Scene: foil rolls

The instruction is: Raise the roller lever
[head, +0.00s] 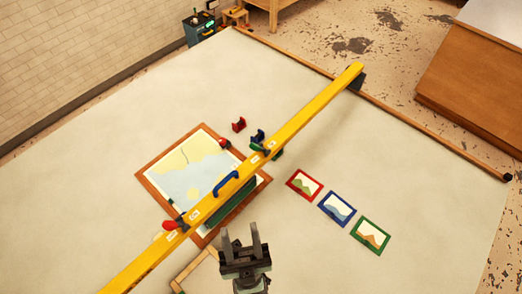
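A long yellow bar (310,108) crosses the pale table diagonally, over a wood-framed map picture (184,187). A red-tipped lever (171,224) sticks out at the bar's lower left part. A second small red part (225,143) shows near the picture's upper right corner. A blue handle (227,182) stands on the bar between them. I cannot tell which part is the roller lever. A dark green roller or block (232,203) lies along the bar's lower side. My gripper (242,238) is open and empty, below and right of the bar, apart from these parts.
Three small framed pictures, red (304,184), blue (337,209) and green (370,235), lie right of the bar. Small red (239,125) and dark blue (258,136) pieces stand beyond the map. A wooden frame edge (193,270) is left of my gripper. The right side of the table is clear.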

